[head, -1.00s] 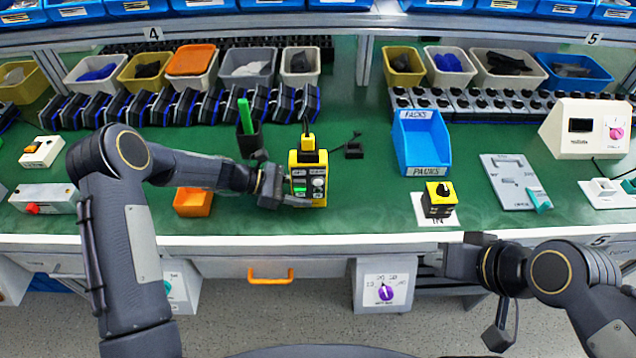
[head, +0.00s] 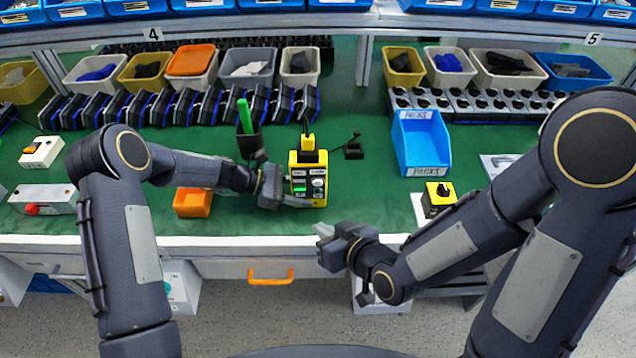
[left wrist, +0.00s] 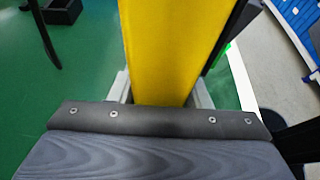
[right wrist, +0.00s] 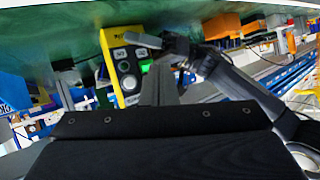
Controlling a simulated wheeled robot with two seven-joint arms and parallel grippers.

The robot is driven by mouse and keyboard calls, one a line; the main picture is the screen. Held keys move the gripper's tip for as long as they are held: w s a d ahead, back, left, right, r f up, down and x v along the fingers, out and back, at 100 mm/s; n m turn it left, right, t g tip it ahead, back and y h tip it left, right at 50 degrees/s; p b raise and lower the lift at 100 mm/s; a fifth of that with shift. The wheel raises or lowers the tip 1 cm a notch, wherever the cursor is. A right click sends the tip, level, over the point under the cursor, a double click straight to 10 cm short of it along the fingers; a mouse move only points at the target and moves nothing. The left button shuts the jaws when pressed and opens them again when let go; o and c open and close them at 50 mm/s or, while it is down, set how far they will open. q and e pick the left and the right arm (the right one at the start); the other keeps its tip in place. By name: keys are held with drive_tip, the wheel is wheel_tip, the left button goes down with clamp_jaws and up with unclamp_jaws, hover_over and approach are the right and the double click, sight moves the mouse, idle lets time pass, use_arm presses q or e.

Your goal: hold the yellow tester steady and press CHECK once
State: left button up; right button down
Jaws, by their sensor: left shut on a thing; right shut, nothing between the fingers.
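The yellow tester (head: 308,176) stands upright on the green bench mat, with a lit green display and a panel of buttons on its front. My left gripper (head: 292,201) is shut on its lower left side; its yellow side fills the left wrist view (left wrist: 165,45) between the fingers. My right gripper (head: 322,236) is shut and empty, below and a little right of the tester, near the bench's front edge and apart from it. In the right wrist view the tester's button face (right wrist: 127,68) shows ahead of the fingers. I cannot read which button is CHECK.
An orange bin (head: 193,203) sits left of the tester. A dark cup with a green pen (head: 245,117) stands behind my left gripper. A blue PACKS bin (head: 421,143) and a yellow-black switch box (head: 438,197) are to the right. Mat between tester and blue bin is mostly clear.

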drive_tip(key=shift+a, duration=0.1)
idle(0.3)
drive_tip(key=w, duration=0.8)
drive_tip(key=shift+w, duration=0.4)
drive_tip(key=shift+w, duration=0.15)
idle(1.7)
drive_tip(key=shift+w, duration=0.25)
drive_tip(key=shift+w, duration=0.45)
idle(0.8)
drive_tip(key=shift+s, duration=0.85)
drive_tip(key=shift+s, duration=2.55)
